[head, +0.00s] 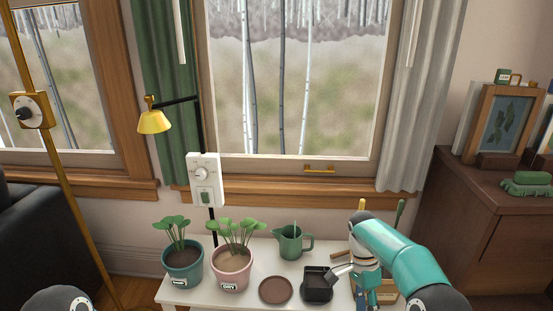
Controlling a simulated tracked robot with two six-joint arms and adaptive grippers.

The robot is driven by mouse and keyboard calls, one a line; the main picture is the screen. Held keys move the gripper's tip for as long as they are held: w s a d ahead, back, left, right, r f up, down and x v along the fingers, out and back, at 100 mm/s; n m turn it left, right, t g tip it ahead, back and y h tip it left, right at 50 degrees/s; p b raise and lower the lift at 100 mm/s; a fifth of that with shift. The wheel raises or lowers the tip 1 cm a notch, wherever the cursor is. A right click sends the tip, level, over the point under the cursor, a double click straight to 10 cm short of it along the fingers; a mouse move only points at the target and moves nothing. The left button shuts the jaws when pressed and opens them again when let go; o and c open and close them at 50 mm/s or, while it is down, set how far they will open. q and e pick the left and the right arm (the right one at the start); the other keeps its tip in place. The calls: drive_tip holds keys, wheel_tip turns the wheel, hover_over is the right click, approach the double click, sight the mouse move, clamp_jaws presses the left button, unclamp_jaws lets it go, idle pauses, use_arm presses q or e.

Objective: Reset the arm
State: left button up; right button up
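My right arm (400,252) reaches in from the lower right over the white table. Its wrist bends down at the table's right part, by the black square pot and a wooden tray. The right gripper (362,284) points down there, small and partly covered by the arm; I cannot tell whether it is open or shut, or whether it holds anything. Of my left arm only a dark rounded joint shows at the bottom left edge. The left gripper is out of view.
The white table (190,295) bears a teal potted plant (183,262), a pink potted plant (232,265), a brown saucer (275,290), a green jug (291,244) and the black pot (316,286). A brown cabinet (450,220) stands right, a yellow lamp (154,121) behind.

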drive_tip(key=s+a+f+n+t+y, duration=0.1)
drive_tip(key=s+a+f+n+y, duration=0.2)
drive_tip(key=s+f, duration=0.5)
drive_tip(key=s+a+f+n+t+y, duration=0.1)
drive_tip(key=s+a+f+n, duration=0.3)
drive_tip(key=s, duration=0.8)
drive_tip(key=s+a+f+n+t+y, duration=0.1)
drive_tip(key=s+a+f+n, duration=0.25)
drive_tip(key=s+f, duration=0.45)
wheel_tip(320, 180, up, 31)
drive_tip(key=w+n+t+p, duration=0.2)
drive_tip(key=p, duration=2.7)
drive_tip(key=shift+r, duration=0.15)
drive_tip(key=shift+d, duration=0.15)
